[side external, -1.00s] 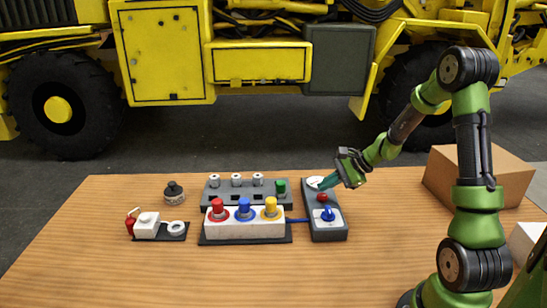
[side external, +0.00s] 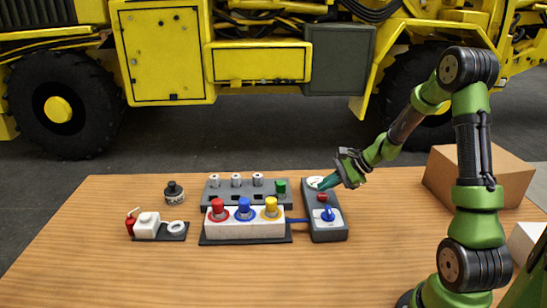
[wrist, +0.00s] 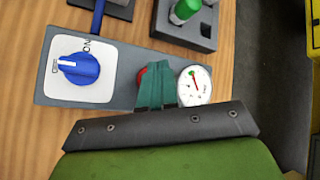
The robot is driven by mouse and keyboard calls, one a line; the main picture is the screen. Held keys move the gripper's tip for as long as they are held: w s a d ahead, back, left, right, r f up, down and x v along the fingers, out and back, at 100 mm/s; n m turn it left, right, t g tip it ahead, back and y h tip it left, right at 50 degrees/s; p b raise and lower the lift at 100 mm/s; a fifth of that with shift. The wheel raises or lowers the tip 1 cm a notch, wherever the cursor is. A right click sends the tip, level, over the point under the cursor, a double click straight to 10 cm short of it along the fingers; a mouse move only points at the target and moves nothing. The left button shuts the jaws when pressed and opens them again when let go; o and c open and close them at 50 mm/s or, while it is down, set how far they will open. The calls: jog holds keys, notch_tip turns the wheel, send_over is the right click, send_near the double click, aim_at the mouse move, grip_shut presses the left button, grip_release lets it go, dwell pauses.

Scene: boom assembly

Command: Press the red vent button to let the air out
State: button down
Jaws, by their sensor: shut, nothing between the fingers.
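The red vent button (side external: 322,197) sits on a grey control box (side external: 328,233), between a round white gauge and a blue knob. In the wrist view the red button (wrist: 141,75) shows only partly, behind my fingers. My gripper (side external: 324,186) is shut and empty, its green fingertips low over the box near the button. In the wrist view the shut fingers (wrist: 155,75) lie between the button and the gauge (wrist: 193,85), whose red needle shows. The blue knob (wrist: 78,68) is on a white plate. I cannot tell whether the fingertips touch the button.
A white block (side external: 222,229) with red, blue and yellow knobs stands left of the box, a grey holder (side external: 211,192) behind it. A small tray (side external: 173,237) and a dark round pot (side external: 174,192) are further left. A cardboard box (side external: 500,175) stands right. The front table is clear.

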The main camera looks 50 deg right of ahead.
aim_at(326, 196)
jog(key=shift+f, duration=0.4)
jog(key=shift+f, duration=0.5)
dwell(0.6)
jog(key=shift+r, duration=0.95)
jog(key=shift+r, duration=2.5)
